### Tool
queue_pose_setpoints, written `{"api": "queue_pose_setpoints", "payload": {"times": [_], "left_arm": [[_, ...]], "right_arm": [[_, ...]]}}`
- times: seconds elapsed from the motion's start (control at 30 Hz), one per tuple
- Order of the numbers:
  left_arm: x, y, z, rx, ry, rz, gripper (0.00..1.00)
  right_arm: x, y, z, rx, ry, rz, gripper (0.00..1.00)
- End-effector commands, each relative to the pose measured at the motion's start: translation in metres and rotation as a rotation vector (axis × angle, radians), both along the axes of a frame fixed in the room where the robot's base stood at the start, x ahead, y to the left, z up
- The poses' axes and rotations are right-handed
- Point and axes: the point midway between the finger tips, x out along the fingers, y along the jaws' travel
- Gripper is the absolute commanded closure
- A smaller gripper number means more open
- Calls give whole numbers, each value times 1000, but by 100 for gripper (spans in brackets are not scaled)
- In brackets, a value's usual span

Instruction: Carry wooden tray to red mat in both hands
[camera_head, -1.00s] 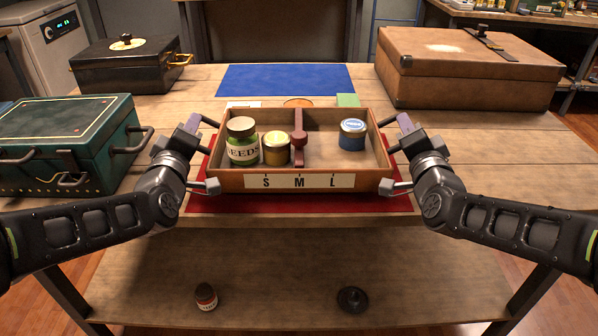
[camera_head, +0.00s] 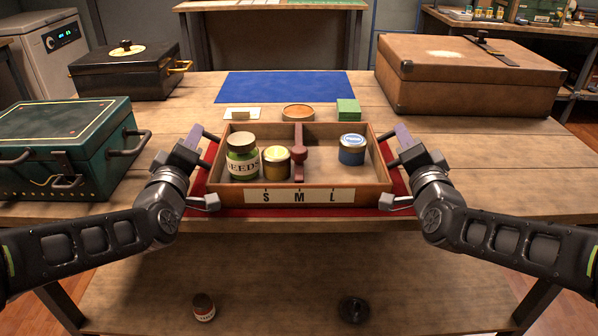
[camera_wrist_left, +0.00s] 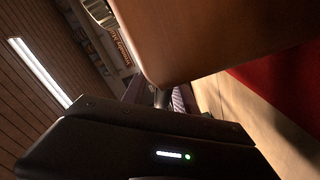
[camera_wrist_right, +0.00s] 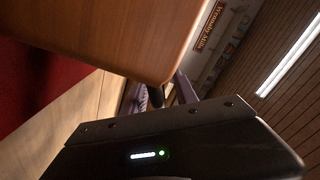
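The wooden tray (camera_head: 377,197), marked S, M, L on its front, is level between my two grippers, above most of the red mat (camera_head: 402,187). I cannot tell if it touches the mat. It holds a green seed jar (camera_head: 242,160), a yellow-lidded jar (camera_head: 276,164) and a blue jar (camera_head: 352,150), with a red-brown divider handle (camera_head: 299,154) between. The tray ends fill the upper part of the left wrist view (camera_wrist_left: 200,30) and right wrist view (camera_wrist_right: 120,30).
Behind the tray are a card (camera_head: 241,114), an orange disc (camera_head: 298,112), a green block (camera_head: 348,109) and a blue mat (camera_head: 285,87). A green toolbox (camera_head: 65,150), black case (camera_head: 125,75) and brown suitcase (camera_head: 465,75) flank them. A jar (camera_head: 203,307) is on the shelf below.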

Motion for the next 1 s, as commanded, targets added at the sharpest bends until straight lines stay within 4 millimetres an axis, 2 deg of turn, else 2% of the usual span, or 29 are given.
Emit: {"api": "queue_pose_setpoints", "payload": {"times": [0.5,1.0], "left_arm": [[-68,0,1,-1,-2,1,65],[-72,0,0,0,-1,1,65]], "right_arm": [[0,0,0,0,0,0,65],[-4,0,0,-1,-1,1,65]]}}
